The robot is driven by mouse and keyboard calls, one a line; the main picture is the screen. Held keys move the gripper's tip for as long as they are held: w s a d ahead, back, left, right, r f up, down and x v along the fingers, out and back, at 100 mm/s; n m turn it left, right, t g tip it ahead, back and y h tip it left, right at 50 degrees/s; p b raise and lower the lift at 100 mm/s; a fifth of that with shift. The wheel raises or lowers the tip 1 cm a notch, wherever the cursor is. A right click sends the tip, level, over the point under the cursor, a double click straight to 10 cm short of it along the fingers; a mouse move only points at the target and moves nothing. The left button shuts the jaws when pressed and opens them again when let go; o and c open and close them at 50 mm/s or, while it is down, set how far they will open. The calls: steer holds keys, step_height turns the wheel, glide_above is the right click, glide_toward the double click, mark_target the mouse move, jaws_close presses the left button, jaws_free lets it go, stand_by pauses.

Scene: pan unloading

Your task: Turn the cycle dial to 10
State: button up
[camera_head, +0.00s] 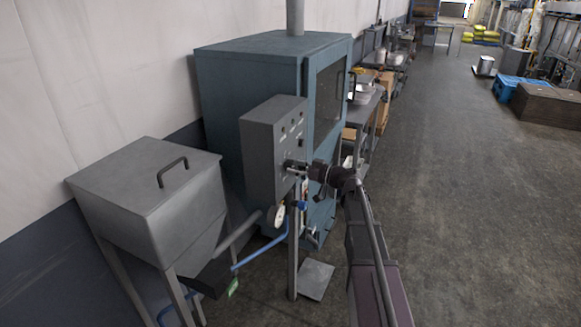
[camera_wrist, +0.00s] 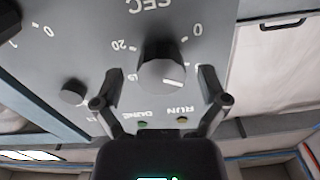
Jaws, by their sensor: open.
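A round black dial (camera_wrist: 158,52) with a white pointer line stands out from a grey panel in the wrist view. The panel text is upside down; "SEC" is above the dial. The scale shows 0 to the right, 20 to the left and a partly covered 15 below 20. The pointer points to the picture's right, slightly down; the number there is hidden. My gripper (camera_wrist: 159,84) is open, one finger on each side of the dial, with gaps visible. In the head view my gripper (camera_head: 300,167) is at the face of the grey control box (camera_head: 262,150).
A second dial (camera_wrist: 7,20) is at the upper left, and a small black knob (camera_wrist: 73,91) sits nearby. RUN and DONE lamps (camera_wrist: 182,119) lie below the dial. A blue cabinet (camera_head: 235,75) stands behind the box, and a lidded grey hopper (camera_head: 140,205) to the left. Open floor lies right.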

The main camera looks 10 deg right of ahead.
steer(key=shift+w+a, duration=0.4)
steer(key=shift+a, duration=0.15)
steer(key=c, duration=1.1)
steer(key=shift+a, duration=0.15)
steer(key=shift+c, duration=0.2)
